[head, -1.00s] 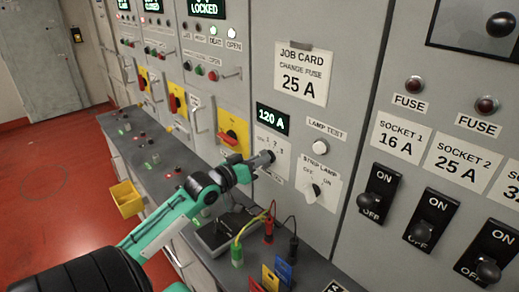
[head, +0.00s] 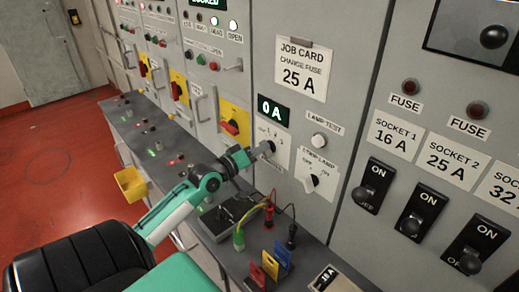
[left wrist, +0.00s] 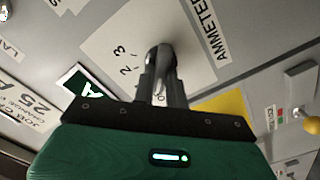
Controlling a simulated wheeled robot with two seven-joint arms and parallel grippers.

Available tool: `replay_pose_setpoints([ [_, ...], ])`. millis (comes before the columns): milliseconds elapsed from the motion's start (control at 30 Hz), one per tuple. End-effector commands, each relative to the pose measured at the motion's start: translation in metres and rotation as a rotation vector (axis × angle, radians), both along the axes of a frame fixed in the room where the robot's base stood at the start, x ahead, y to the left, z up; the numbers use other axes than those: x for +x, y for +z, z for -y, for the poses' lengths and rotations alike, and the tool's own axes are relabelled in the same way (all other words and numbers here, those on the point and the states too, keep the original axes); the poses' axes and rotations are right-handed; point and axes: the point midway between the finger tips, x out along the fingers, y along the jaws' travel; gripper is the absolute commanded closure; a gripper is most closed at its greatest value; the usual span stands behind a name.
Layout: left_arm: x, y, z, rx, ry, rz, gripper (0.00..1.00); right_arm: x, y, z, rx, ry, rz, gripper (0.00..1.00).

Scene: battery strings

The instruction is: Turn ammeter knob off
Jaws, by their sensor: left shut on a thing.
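The ammeter knob (left wrist: 160,56) is a dark round knob on a white plate marked AMMETER (left wrist: 205,28). The figures 2 and 3 show beside it in the left wrist view, and the fingers hide part of the knob. My left gripper (left wrist: 161,72) is shut on the knob. In the head view my left gripper (head: 262,151) reaches from the left to the ammeter plate (head: 272,133). The display (head: 273,111) above the plate reads 0 A. My right gripper is not in view.
A lamp test button (head: 319,140) and a strip lamp knob (head: 310,183) are right of the ammeter. Socket switches (head: 373,186) are farther right. A grey bench (head: 160,140) below holds a meter with leads and coloured cards (head: 283,256). A yellow bin (head: 130,184) hangs at its edge.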

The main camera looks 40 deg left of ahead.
Motion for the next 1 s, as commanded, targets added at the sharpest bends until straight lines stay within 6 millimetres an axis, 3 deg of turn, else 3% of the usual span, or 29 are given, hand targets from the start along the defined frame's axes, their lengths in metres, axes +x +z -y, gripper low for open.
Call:
replay_pose_setpoints([
  [200,0.000,0.000,0.000,-0.002,0.000,0.000,1.00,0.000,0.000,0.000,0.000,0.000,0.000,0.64],
  [233,0.000,0.000,0.000,-0.002,0.000,0.000,0.82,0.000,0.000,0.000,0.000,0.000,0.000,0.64],
  [333,0.000,0.000,0.000,-0.002,0.000,0.000,0.65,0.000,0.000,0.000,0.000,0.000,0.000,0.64],
  [733,-0.005,-0.001,-0.001,0.000,0.001,-0.001,0.65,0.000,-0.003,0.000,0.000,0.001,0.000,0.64],
  [1000,-0.038,-0.004,-0.003,0.001,0.000,-0.003,0.65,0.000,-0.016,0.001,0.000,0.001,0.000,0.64],
])
